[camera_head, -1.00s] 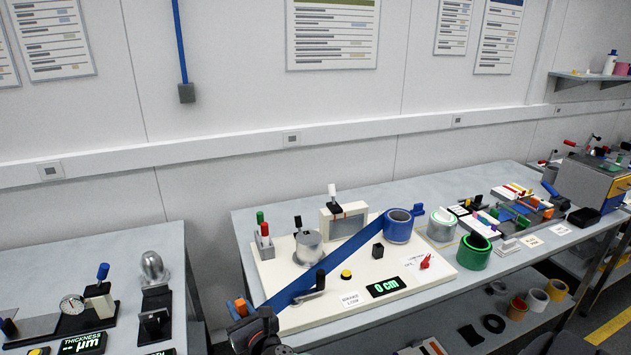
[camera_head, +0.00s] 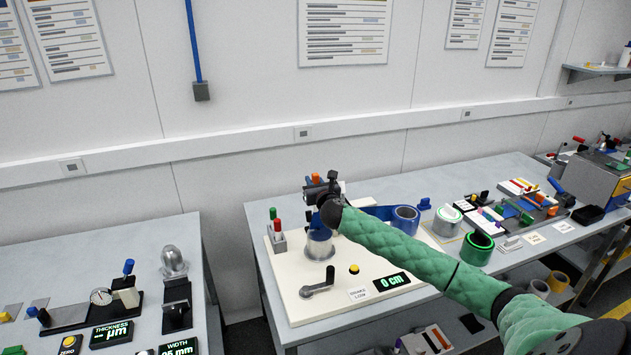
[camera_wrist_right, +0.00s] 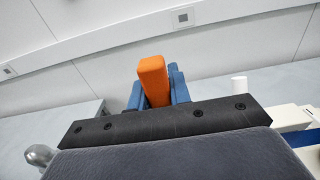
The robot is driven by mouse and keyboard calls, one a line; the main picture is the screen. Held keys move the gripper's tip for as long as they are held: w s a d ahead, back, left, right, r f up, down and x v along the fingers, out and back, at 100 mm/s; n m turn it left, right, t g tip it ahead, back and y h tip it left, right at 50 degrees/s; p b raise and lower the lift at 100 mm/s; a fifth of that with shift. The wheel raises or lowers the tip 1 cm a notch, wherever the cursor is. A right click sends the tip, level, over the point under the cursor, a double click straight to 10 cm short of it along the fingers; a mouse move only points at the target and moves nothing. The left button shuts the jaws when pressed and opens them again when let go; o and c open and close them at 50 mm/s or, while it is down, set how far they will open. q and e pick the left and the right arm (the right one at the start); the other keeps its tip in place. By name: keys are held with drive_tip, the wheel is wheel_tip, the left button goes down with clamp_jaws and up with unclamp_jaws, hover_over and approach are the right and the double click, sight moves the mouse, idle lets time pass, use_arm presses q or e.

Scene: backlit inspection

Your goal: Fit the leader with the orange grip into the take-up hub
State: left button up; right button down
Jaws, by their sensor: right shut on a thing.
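The orange grip (camera_head: 316,178) of the leader is held upright in my right gripper (camera_head: 318,187), just above the take-up hub. In the right wrist view the orange grip (camera_wrist_right: 154,80) stands between the blue fingers. The take-up hub (camera_head: 319,245) is a silver cylinder on the white board; my wrist hides part of the space above it. Blue film shows just above the hub and also runs behind my arm to the blue roll (camera_head: 404,220). I cannot tell whether the leader touches or sits in the hub. My left gripper is out of view.
The white board (camera_head: 290,298) also carries a crank (camera_head: 318,285), a yellow button (camera_head: 354,269) and a display reading 0 cm (camera_head: 384,281). Red and green handles (camera_head: 276,225) stand left of the hub. A green roll (camera_head: 479,247) stands right, beyond my forearm.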

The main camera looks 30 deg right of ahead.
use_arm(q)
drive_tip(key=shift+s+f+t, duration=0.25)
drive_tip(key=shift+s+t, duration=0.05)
use_arm(e)
drive_tip(key=shift+w+d+f, duration=0.2)
drive_tip(key=shift+d+f, duration=0.2)
drive_tip(key=shift+f, duration=0.25)
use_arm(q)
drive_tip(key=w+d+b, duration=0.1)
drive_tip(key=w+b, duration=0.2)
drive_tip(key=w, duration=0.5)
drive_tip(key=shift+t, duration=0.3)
use_arm(e)
wheel_tip(320, 180, down, 6)
drive_tip(key=shift+r, duration=0.15)
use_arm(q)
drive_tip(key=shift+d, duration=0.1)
use_arm(e)
drive_tip(key=shift+s, duration=0.1)
